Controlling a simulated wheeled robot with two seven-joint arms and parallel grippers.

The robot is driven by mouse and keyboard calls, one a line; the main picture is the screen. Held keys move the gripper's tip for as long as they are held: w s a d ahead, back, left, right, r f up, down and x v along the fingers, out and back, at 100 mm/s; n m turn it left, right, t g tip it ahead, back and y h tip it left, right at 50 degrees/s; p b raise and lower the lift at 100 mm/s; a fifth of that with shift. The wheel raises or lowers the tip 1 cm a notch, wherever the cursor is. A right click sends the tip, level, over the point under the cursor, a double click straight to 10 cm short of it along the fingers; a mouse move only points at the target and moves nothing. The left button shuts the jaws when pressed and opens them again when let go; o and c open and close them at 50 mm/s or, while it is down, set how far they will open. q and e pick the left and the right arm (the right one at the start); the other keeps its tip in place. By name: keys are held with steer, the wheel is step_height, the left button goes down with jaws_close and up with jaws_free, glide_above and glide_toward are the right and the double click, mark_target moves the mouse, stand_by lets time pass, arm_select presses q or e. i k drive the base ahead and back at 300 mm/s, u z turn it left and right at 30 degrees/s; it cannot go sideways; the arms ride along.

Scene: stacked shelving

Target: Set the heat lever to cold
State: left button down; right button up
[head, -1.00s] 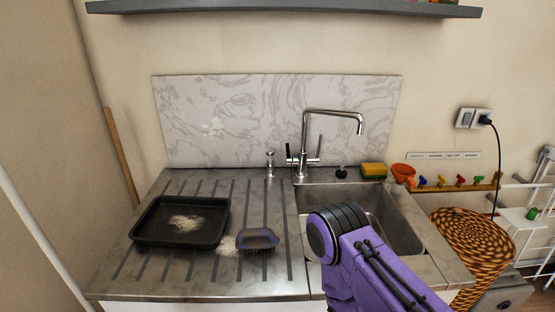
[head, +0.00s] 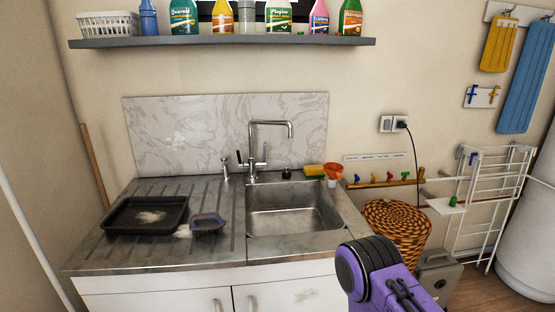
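The chrome tap (head: 252,168) stands behind the sink, and its spout arches to the right. A small dark-ended lever (head: 239,157) sticks up on the tap's left side. Another small lever on its right side is hard to make out. I cannot tell which of them is the heat lever or read its setting. A purple link of my arm shows at the lower right, well in front of and apart from the tap. Neither gripper is in view.
The steel sink (head: 290,222) is empty. A black tray (head: 115,228) and a brush (head: 207,222) lie on the drainboard. A yellow sponge (head: 314,170) and orange cup (head: 333,168) sit right of the tap. A grey shelf (head: 220,43) with bottles hangs above. A wicker basket (head: 395,235) stands right.

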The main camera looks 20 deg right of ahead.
mark_target(240, 164)
steer(key=z, duration=0.85)
steer(key=i, duration=0.35)
